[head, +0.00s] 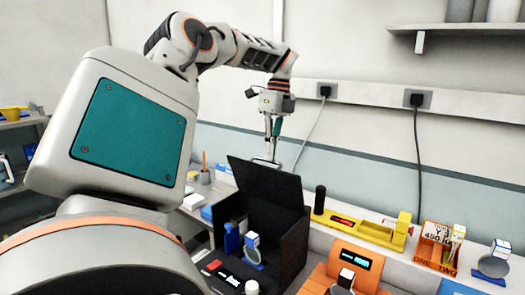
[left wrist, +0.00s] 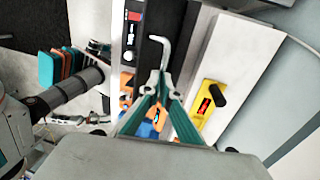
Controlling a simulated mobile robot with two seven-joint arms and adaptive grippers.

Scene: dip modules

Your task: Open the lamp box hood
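The black lamp box (head: 290,245) stands on the bench in the head view, and its front is open to view. Its black hood (head: 270,185) stands raised and nearly upright, leaning a little. A pale metal handle (head: 264,162) is at the hood's top edge; it also shows in the left wrist view (left wrist: 166,50). My left gripper (head: 272,150) reaches down from above to this handle. In the left wrist view its teal fingers (left wrist: 160,82) come together at the handle's lower end and appear closed on it. My right gripper is not in view.
Inside the box are a blue item (head: 232,238) and a round holder (head: 253,255). Right of it stand a yellow device (head: 365,230), an orange unit (head: 350,262) and an orange box (head: 435,245). Black plugs with cables hang on the wall behind.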

